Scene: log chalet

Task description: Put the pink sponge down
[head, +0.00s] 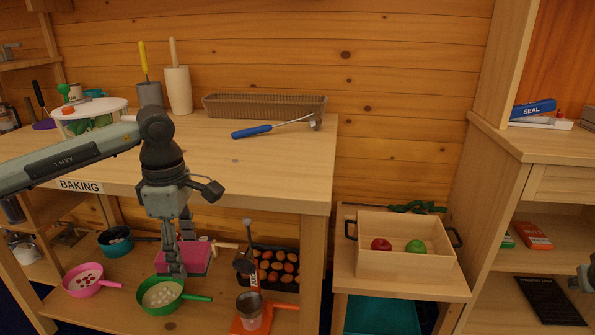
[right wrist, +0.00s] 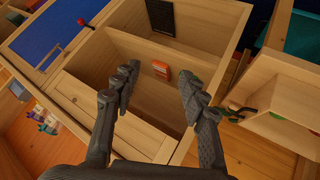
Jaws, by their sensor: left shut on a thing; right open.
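The pink sponge (head: 198,260) is a flat block in the head view, low in front of the workbench's lower shelf. My left gripper (head: 175,270) points down with its fingers shut on the sponge and hides part of it. Whether the sponge's underside touches anything cannot be told. My right gripper (right wrist: 157,82) is open and empty in the right wrist view, above an open wooden cabinet. Only a bit of it shows at the right edge of the head view.
A green pan (head: 162,296), a pink pan (head: 84,279) and an egg tray (head: 276,267) crowd the lower shelf around the sponge. The workbench top (head: 215,160) has free room in the middle. A wooden crate (head: 405,263) with two fruits stands at right.

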